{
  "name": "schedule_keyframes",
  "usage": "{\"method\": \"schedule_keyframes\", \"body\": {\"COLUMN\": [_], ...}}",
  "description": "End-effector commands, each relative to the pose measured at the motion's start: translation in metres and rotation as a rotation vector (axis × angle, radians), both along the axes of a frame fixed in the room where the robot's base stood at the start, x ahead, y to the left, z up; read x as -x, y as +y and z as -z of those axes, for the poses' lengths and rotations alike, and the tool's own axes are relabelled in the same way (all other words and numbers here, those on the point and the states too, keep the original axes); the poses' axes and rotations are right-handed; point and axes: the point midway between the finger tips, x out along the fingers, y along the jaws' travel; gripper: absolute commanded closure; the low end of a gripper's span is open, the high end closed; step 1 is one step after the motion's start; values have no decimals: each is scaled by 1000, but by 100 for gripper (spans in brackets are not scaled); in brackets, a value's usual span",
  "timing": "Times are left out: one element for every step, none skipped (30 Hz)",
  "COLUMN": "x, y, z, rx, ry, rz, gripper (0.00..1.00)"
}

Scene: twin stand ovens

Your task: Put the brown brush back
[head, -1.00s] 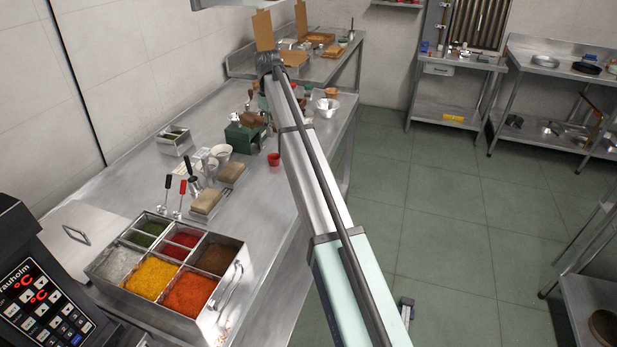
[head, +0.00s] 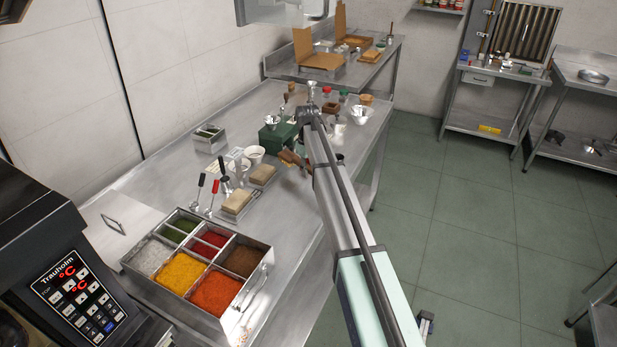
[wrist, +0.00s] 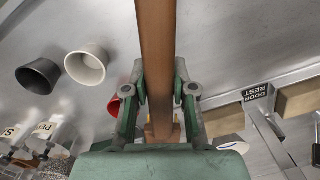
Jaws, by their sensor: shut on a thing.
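The brown brush is in my gripper (wrist: 158,102). In the wrist view its flat brown wooden body (wrist: 157,55) runs up the middle of the picture between the two green fingers, which are shut on it. In the head view a brown part of it (head: 292,158) shows left of my arm, above the steel counter near the green box (head: 276,138). My arm hides most of the gripper there. I cannot tell whether the brush touches the counter.
White cups (head: 254,155), a red cup (wrist: 114,106) and a black cup (wrist: 38,76) stand close by. Wooden blocks on rests (head: 238,203) and a spice tray (head: 212,272) are nearer. A sign reads "DOOR REST" (wrist: 255,92). Bare counter (head: 225,110) lies behind.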

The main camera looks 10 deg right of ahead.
Motion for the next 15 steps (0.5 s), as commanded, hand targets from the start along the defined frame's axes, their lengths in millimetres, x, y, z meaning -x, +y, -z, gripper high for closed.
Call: {"method": "schedule_keyframes", "body": {"x": [0,0,0,0,0,0,0,0,0,0,0,0,0,0,0], "y": [0,0,0,0,0,0,0,0,0,0,0,0,0,0,0], "z": [1,3,5,7,9,14,18,23,28,32,36,40,42,43,44], "rx": [0,0,0,0,1,0,1,0,0,0,1,0,0,0,0], "ry": [0,0,0,0,1,0,1,1,2,1,1,0,0,0,0], "rz": [0,0,0,0,0,0,0,0,0,0,0,0,0,0,0], "gripper": [100,100,100,100,100,100,100,100,100,100,100,100,100,100,100]}}
